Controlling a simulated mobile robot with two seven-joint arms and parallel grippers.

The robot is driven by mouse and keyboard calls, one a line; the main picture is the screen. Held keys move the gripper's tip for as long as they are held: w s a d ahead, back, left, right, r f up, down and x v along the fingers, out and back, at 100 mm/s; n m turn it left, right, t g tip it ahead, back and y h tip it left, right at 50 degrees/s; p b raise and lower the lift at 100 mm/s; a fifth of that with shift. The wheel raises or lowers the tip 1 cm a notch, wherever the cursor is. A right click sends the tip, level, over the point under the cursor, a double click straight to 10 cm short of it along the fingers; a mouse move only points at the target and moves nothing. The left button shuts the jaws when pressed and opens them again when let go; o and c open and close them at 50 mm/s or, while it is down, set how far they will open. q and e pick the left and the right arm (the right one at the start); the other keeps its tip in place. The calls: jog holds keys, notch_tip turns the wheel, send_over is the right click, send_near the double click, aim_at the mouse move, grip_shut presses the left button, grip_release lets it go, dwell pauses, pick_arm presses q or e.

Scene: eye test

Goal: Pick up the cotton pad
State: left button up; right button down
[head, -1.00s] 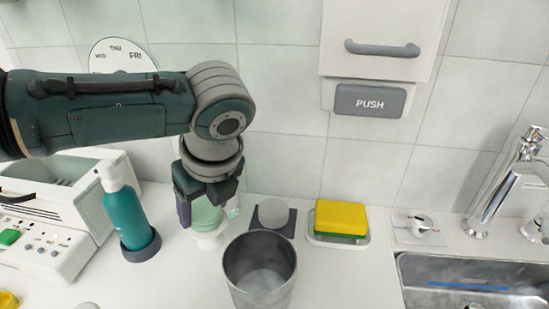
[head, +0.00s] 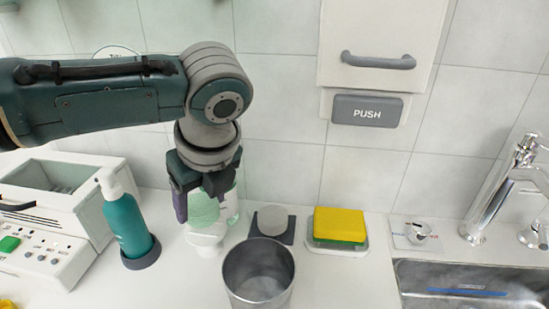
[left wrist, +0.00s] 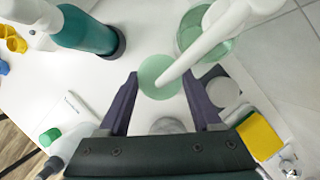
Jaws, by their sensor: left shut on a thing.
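The cotton pad (head: 203,210) is a pale green, textured round disc. My left gripper (head: 202,208) is shut on it, holding it upright by its edges above the white base (head: 207,239) of a clear dispenser (head: 232,205). In the left wrist view the pad (left wrist: 151,72) sits between my two fingertips (left wrist: 160,78), and a white rod-like part (left wrist: 208,42) crosses over part of it. The clear green-tinted dispenser (left wrist: 188,30) shows beyond the pad there. My right gripper is in neither view.
A teal pump bottle (head: 125,226) stands left of my gripper, near a white device (head: 62,245). A grey cup (head: 258,282) stands in front right. A grey-white round thing (head: 272,219), a yellow-green sponge (head: 339,224) and the sink (head: 455,283) are farther right.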

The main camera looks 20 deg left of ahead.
aim_at(203, 205)
pick_arm(q)
notch_tip(203, 205, up, 5)
jog(key=shift+f+p, duration=0.1)
jog(key=shift+p, duration=0.2)
jog(key=s+d, duration=0.3)
jog(key=d, duration=0.5)
jog(key=s+d, duration=0.4)
jog(key=d, duration=0.4)
jog(key=shift+s+d+f+b, duration=0.15)
jog(key=shift+s+f+b, duration=0.15)
jog(key=shift+b, duration=0.15)
